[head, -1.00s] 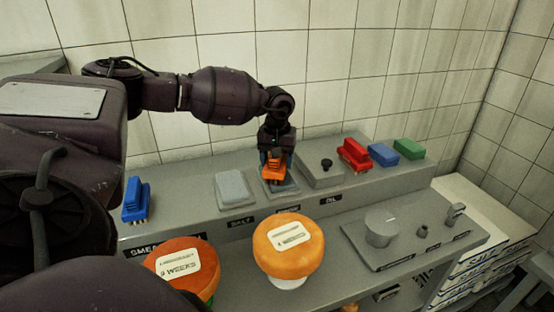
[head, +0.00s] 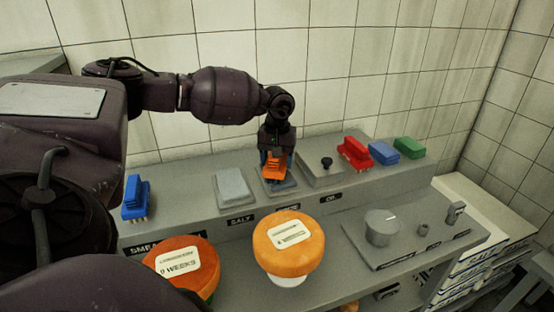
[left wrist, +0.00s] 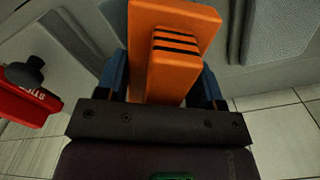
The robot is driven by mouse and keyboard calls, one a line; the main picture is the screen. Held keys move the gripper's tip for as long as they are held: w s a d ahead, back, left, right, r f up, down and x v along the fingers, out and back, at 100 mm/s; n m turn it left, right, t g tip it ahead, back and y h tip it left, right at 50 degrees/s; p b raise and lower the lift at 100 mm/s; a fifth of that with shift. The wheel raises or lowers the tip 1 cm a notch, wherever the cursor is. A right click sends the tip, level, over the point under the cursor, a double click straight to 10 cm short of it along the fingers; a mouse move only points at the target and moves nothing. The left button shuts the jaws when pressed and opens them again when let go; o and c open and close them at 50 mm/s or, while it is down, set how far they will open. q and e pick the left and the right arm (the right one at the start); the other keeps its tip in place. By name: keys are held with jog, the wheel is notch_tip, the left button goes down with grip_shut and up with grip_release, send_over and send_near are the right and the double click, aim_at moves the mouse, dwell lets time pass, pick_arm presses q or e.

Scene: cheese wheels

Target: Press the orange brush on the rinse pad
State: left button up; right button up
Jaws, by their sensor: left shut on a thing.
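The orange brush (head: 272,171) is gripped by my left gripper (head: 274,158), which points down over the back ledge. The brush is directly over the grey square rinse pad (head: 292,186), its lower end at or just above the pad; I cannot tell whether it touches. The pad's label is partly hidden behind a cheese wheel. In the left wrist view the orange brush (left wrist: 165,60) sits between the blue fingers, its bristle end out of sight. My right gripper is not in view.
A lighter salt pad (head: 233,187) lies left of the rinse pad, and an oil plate with a black knob (head: 326,164) right. Blue (head: 135,198), red (head: 354,152), second blue (head: 383,152) and green (head: 409,147) brushes stand along the ledge. Two cheese wheels (head: 282,262) (head: 184,282) stand in front.

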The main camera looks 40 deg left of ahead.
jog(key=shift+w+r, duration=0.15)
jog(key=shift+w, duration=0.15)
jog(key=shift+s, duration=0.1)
pick_arm(q)
jog(key=shift+r+p, duration=0.45)
jog(key=shift+r, duration=0.4)
jog(key=shift+r+p, duration=0.3)
jog(key=shift+r, duration=0.25)
jog(key=shift+r+p, duration=0.9)
jog(key=shift+r, duration=1.25)
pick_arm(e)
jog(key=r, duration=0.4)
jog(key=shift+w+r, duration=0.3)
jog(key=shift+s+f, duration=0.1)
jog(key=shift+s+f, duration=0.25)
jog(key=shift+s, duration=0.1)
